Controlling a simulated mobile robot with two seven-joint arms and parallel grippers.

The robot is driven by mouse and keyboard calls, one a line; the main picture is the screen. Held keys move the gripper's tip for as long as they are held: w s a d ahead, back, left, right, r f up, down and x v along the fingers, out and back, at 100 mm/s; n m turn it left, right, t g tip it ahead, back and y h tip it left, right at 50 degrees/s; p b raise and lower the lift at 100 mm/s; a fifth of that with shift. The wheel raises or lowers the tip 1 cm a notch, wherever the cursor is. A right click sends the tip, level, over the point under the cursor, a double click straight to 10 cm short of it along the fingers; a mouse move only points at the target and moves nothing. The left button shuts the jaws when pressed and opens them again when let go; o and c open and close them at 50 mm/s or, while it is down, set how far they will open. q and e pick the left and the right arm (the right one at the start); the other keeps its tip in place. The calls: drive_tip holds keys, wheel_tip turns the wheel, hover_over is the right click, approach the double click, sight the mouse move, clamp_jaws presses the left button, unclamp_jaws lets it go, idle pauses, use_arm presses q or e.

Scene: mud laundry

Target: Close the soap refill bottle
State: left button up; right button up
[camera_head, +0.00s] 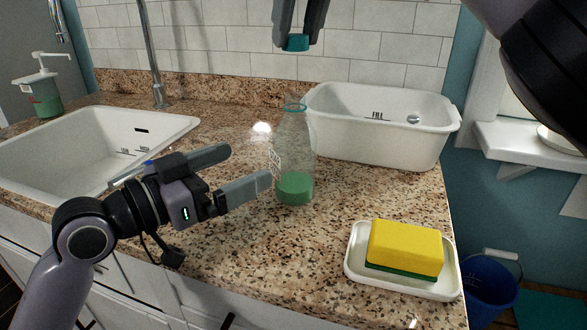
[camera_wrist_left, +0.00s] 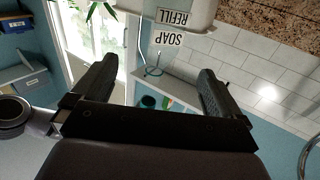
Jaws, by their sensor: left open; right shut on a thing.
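The soap refill bottle (camera_head: 295,160) stands upright on the counter, clear, with green liquid at the bottom and an open, teal-rimmed mouth. Its "SOAP REFILL" label (camera_wrist_left: 172,40) shows upside down in the left wrist view. My left gripper (camera_head: 247,167) is open just left of the bottle, its fingers pointing towards it; both fingers also show in the left wrist view (camera_wrist_left: 157,75). My right gripper (camera_head: 297,40) is shut on the teal cap (camera_head: 296,43), holding it above the bottle's mouth, clearly apart from it.
A white basin (camera_head: 430,145) stands behind and right of the bottle. A white dish (camera_head: 355,268) with a yellow and green sponge (camera_head: 405,245) is at the front right. The sink (camera_head: 165,125) and a soap dispenser (camera_head: 45,95) are at the left.

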sight(295, 143)
idle(0.3)
use_arm(q)
drive_tip(key=x, duration=1.2)
drive_tip(key=c, duration=1.4)
drive_tip(key=shift+c, duration=0.2)
use_arm(e)
drive_tip(key=shift+f, duration=2.45)
drive_tip(key=shift+f, duration=0.15)
drive_tip(key=shift+f, duration=0.75)
drive_tip(key=shift+f, duration=0.55)
